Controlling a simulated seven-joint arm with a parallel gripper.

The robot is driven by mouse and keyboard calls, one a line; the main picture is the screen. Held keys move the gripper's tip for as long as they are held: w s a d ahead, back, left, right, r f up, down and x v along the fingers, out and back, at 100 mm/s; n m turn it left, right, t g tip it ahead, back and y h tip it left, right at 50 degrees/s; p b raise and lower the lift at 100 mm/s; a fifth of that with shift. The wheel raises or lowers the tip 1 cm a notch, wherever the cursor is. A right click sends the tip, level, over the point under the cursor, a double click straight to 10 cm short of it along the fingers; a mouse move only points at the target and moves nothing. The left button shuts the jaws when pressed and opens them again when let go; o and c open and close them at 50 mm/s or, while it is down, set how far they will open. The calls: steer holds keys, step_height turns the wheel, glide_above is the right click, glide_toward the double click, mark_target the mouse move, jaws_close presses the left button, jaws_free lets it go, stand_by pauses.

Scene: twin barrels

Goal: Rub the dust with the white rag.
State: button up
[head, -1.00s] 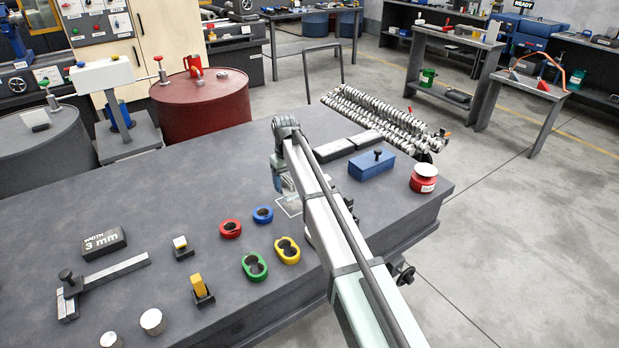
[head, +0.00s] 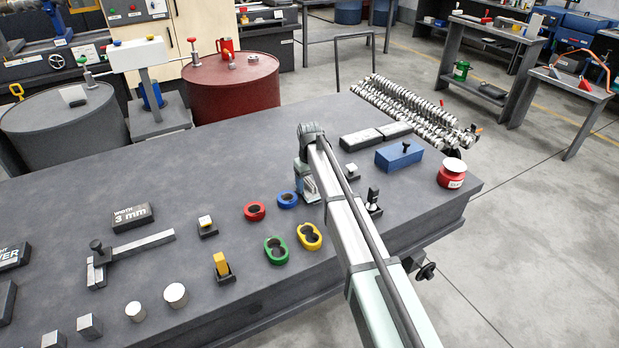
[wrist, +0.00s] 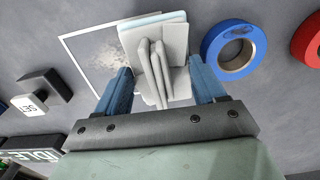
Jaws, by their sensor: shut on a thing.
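The white rag (wrist: 172,32), a folded pad with raised folds, is between the two blue fingers of my gripper (wrist: 160,72) in the wrist view. My gripper is shut on it. The dust (wrist: 112,52) is a pale, speckled patch inside a thin white square outline (wrist: 78,62) on the dark table. The rag overlaps the right part of that square and hides some of it. I cannot tell whether the rag touches the surface.
A blue ring (wrist: 213,45) lies close right of the rag in the wrist view. Red (head: 254,211), green (head: 267,252) and yellow (head: 316,241) rings lie nearby. Table space behind my gripper is clear.

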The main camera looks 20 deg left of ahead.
steer(key=shift+f, duration=0.85)
steer(key=shift+w+d+r, duration=0.1)
steer(key=shift+w+d, duration=0.55)
steer(key=shift+c, duration=0.8)
steer(key=shift+w+d, duration=2.9)
steer(key=shift+s+a, duration=3.5)
steer(key=shift+s, duration=0.05)
steer(key=shift+r, duration=4.1)
